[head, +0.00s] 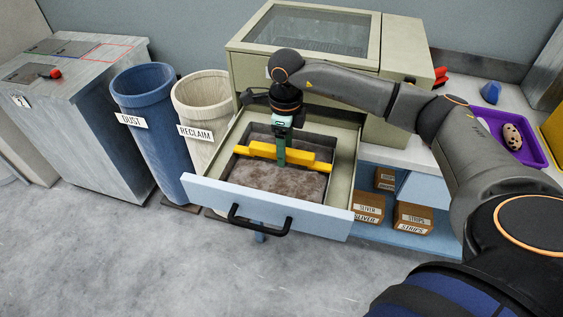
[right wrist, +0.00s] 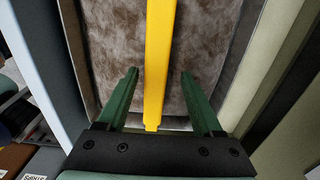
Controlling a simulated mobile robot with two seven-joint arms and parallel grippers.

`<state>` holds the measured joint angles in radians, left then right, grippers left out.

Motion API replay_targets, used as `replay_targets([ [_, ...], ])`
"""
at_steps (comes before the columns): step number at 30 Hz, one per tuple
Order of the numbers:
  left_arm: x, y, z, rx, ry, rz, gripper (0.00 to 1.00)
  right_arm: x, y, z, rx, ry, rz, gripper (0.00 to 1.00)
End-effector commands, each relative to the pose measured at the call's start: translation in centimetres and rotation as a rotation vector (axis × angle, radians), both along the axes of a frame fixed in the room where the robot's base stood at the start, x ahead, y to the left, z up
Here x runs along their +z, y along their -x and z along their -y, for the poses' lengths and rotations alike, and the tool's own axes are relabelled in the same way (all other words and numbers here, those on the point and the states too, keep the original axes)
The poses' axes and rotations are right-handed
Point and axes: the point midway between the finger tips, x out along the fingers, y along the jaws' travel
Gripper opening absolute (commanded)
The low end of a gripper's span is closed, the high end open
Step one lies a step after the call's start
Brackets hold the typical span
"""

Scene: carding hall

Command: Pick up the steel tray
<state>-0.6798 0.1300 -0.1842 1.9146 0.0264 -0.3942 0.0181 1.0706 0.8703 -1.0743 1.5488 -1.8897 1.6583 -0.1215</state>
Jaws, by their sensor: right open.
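The steel tray (head: 314,143) sits inside the pulled-out drawer and holds brown-grey fluff. A yellow bar (head: 306,160) runs across the tray's top from side to side. My right gripper (head: 280,160) reaches down over the middle of the bar. In the right wrist view, the right gripper (right wrist: 159,75) is open, with one green finger on each side of the yellow bar (right wrist: 158,50); gaps show between the bar and both fingers. The fingers hide part of the tray and bar. My left gripper is not in view.
The drawer front (head: 265,207) with its black handle (head: 257,223) stands out over the floor. A blue dust bin (head: 150,125) and a cream reclaim bin (head: 205,110) stand left. A purple tray (head: 535,155) lies on the bench right, above cardboard boxes (head: 412,218).

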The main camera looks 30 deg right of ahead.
Motion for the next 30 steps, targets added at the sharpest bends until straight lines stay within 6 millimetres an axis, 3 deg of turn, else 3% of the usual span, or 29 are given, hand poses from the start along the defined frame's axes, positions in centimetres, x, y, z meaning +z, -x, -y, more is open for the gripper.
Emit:
replay_targets([
  [4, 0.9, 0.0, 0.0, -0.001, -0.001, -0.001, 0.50, -2.1, -0.1, -1.0, 0.002, 0.000, -0.006, 0.68],
  [9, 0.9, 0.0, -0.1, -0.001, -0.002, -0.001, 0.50, -4.1, -0.1, -0.9, 0.001, 0.000, -0.003, 0.68],
  [17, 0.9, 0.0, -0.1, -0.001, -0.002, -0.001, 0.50, -4.3, -0.1, -0.9, 0.001, 0.001, -0.002, 0.68],
  [30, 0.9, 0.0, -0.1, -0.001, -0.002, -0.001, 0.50, -4.3, -0.2, -0.9, 0.001, 0.000, -0.001, 0.18],
])
